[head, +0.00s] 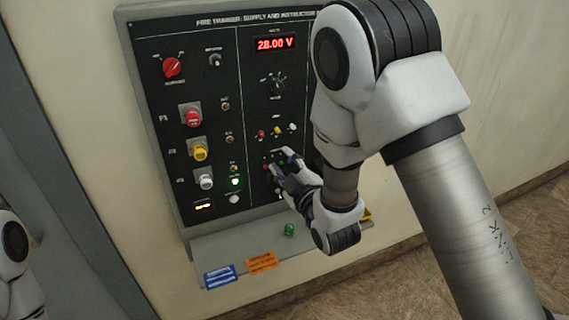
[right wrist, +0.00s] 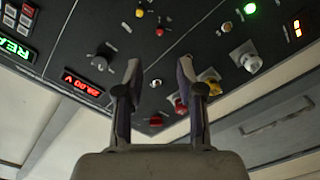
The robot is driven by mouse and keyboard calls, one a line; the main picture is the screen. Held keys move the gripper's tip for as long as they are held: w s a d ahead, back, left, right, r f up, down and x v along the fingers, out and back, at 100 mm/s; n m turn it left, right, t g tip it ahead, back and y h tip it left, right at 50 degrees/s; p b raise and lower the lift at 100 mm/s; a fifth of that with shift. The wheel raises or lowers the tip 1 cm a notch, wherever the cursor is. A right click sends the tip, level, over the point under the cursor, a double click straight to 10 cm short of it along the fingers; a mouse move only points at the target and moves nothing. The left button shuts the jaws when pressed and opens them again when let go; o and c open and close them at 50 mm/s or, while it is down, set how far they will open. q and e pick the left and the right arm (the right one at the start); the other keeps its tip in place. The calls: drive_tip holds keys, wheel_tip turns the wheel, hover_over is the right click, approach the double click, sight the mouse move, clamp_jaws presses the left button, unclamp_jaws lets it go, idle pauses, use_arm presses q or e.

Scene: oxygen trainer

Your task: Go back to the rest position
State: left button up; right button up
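My right gripper (head: 284,178) is in front of the lower middle of the control panel (head: 212,100), close to its small switches and lamps. In the right wrist view its two fingers (right wrist: 158,72) stand apart with nothing held between them. The fingertips point toward the panel face; I cannot tell whether they touch it. My right arm hides the panel's right part in the head view. My left gripper is not in view; only a piece of my left arm shows at the left edge.
The panel carries a red 28.00 V display (head: 275,43), a red rotary knob (head: 172,67), several coloured knobs and a lit green lamp (head: 236,182). A ledge below has a blue label (head: 220,276), an orange label (head: 262,263) and a green object (head: 289,230). Floor at right looks clear.

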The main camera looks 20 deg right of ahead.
drive_tip(key=s+d+f+m+g, duration=0.1)
drive_tip(key=s+f+g, duration=0.25)
drive_tip(key=f, duration=0.55)
drive_tip(key=s+d+f+m+g+h+b, duration=0.15)
drive_tip(key=s+f, duration=0.25)
drive_tip(key=f, duration=0.5)
drive_tip(key=s+d+f+g+y, duration=0.1)
drive_tip(key=s+f+g, duration=0.25)
drive_tip(key=f, duration=0.55)
drive_tip(key=s+f+m+g, duration=0.4)
drive_tip(key=s+f, duration=0.1)
drive_tip(key=s, duration=0.6)
drive_tip(key=s+f+m+g, duration=0.4)
drive_tip(key=s+f+g, duration=0.1)
drive_tip(key=s, duration=0.6)
drive_tip(key=shift+s+d+f, duration=0.15)
drive_tip(key=shift+s+f, duration=0.05)
drive_tip(key=shift+s, duration=0.15)
drive_tip(key=shift+h, duration=0.25)
